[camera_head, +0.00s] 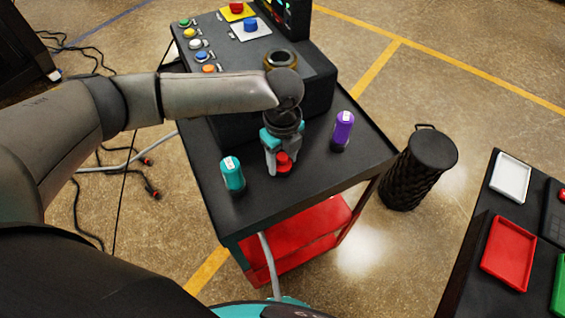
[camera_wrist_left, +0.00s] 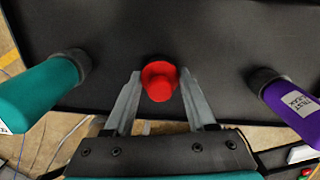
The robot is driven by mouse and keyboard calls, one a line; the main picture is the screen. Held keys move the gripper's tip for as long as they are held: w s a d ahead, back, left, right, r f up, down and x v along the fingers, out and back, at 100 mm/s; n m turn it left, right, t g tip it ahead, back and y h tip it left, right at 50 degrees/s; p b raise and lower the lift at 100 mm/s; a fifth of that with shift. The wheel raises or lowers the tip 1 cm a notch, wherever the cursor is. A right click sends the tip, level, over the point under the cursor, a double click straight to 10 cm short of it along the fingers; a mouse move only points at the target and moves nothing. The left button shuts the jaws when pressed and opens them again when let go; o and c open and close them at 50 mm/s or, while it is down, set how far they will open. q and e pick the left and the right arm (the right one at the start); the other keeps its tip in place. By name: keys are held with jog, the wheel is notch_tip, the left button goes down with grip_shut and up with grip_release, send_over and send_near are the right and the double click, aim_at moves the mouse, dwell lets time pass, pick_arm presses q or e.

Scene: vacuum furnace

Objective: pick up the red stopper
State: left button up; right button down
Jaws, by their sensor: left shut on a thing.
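The red stopper (camera_head: 284,162) is between the fingers of my left gripper (camera_head: 283,165), over the front part of the black cart top. In the left wrist view the red stopper (camera_wrist_left: 159,80) sits between the two grey fingertips of my left gripper (camera_wrist_left: 160,84), which are shut on it. I cannot tell whether the stopper still touches the cart top. My right gripper does not show in either view.
A teal cylinder (camera_head: 232,174) stands left of the gripper and a purple cylinder (camera_head: 342,130) right of it on the cart (camera_head: 250,210). A control box with buttons is behind. A black bin (camera_head: 420,165) and a table with a red tray (camera_head: 508,253) are at right.

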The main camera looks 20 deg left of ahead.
aim_at(283, 156)
pick_arm(q)
grip_shut()
jog(key=shift+r, duration=0.15)
notch_tip(283, 156, up, 20)
dwell(0.3)
dwell(0.4)
